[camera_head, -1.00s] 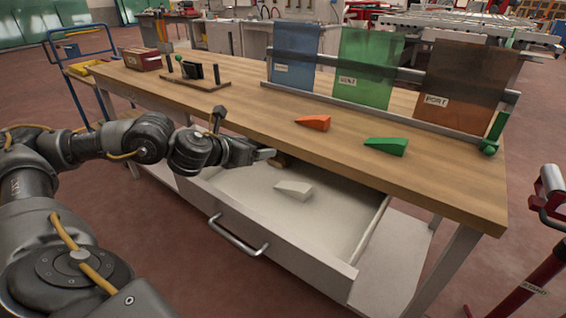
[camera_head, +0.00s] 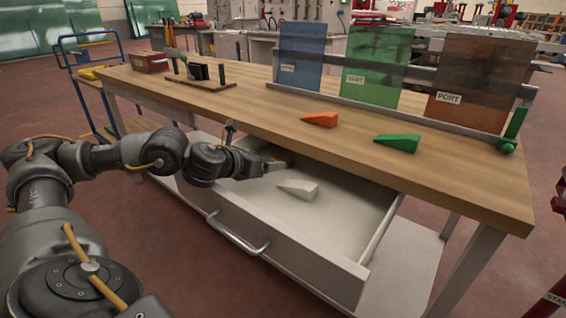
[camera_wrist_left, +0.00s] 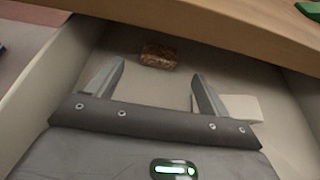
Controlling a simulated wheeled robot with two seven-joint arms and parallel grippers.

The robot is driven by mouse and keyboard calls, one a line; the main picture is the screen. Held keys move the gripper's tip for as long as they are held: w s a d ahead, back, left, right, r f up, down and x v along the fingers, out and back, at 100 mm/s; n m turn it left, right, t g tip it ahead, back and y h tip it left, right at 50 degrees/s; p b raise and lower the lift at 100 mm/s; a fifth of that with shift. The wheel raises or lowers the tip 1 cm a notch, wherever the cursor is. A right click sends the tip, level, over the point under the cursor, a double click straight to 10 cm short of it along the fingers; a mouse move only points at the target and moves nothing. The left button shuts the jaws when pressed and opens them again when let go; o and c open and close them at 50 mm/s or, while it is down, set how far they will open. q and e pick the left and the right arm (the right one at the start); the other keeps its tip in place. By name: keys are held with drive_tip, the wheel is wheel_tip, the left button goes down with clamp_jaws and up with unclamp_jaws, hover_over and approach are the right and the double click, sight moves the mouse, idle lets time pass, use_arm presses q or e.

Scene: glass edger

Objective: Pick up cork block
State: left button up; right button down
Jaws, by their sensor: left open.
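The cork block (camera_wrist_left: 158,55) is a small brown speckled block on the floor of the open drawer, near its back under the bench edge in the left wrist view. In the head view only a bit of it (camera_head: 289,160) shows behind my gripper. My left gripper (camera_head: 276,166) reaches over the drawer. In the left wrist view its two fingers (camera_wrist_left: 158,82) are spread apart and empty, with the cork block beyond the tips, between their lines. My right gripper is not in view.
A white wedge (camera_head: 299,189) lies in the drawer (camera_head: 335,220), right of my gripper. The bench top (camera_head: 260,112) overhangs the drawer's back. Orange (camera_head: 320,119) and green (camera_head: 398,142) wedges lie on it, before coloured glass panels (camera_head: 375,65).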

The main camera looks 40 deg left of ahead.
sight(283, 157)
use_arm(q)
drive_tip(key=x, duration=0.2)
drive_tip(key=shift+w+f, duration=0.2)
drive_tip(key=shift+w, duration=0.1)
drive_tip(key=shift+b+x, duration=0.5)
drive_tip(key=shift+x, duration=2.45)
drive_tip(key=shift+r, duration=0.2)
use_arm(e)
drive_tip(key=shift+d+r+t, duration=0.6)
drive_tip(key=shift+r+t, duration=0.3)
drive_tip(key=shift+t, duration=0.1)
use_arm(q)
drive_tip(key=c, duration=1)
drive_tip(key=shift+r, duration=0.1)
drive_tip(key=shift+c, duration=0.2)
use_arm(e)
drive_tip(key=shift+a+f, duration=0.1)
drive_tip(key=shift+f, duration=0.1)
